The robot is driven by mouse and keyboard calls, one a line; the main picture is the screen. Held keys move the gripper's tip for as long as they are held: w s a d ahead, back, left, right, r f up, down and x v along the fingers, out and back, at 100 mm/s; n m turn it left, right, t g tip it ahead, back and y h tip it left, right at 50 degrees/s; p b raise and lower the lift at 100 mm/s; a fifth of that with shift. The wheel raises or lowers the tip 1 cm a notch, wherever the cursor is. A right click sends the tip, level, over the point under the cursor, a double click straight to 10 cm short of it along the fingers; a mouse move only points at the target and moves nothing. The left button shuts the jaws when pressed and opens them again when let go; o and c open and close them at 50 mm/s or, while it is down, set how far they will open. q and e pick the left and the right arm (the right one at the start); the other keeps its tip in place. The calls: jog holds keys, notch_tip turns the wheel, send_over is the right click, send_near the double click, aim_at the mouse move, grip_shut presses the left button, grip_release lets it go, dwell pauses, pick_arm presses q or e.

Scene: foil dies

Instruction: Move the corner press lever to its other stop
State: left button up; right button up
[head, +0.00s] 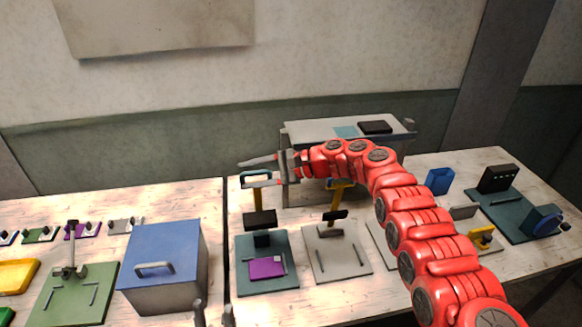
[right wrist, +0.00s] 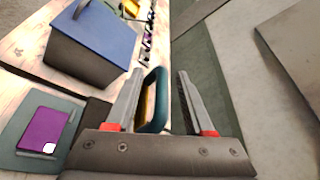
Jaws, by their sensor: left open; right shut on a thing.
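A press with a teal base (head: 285,280) stands near the left edge of the right-hand table, a purple sheet (head: 267,267) on its base. Its yellow lever (head: 258,198) stands raised, with a dark teal loop handle (head: 256,178) at its top. In the right wrist view the handle (right wrist: 155,100) shows between the fingers, nearer the left one. My left gripper (head: 213,308) is open and empty at the bottom edge, in front of the tables. I cannot tell from labels which press is the corner one.
A second press with a grey base (head: 350,262) and a raised yellow lever stands just right. A blue-lidded box (head: 165,250) and a green-based fixture (head: 95,300) stand left. A raised shelf (head: 310,130) is behind. My right arm hides part of the right table.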

jog(key=b+v, duration=0.4)
jog(key=v, duration=1.2)
jog(key=shift+b, duration=0.3)
jog(key=shift+a, duration=0.1)
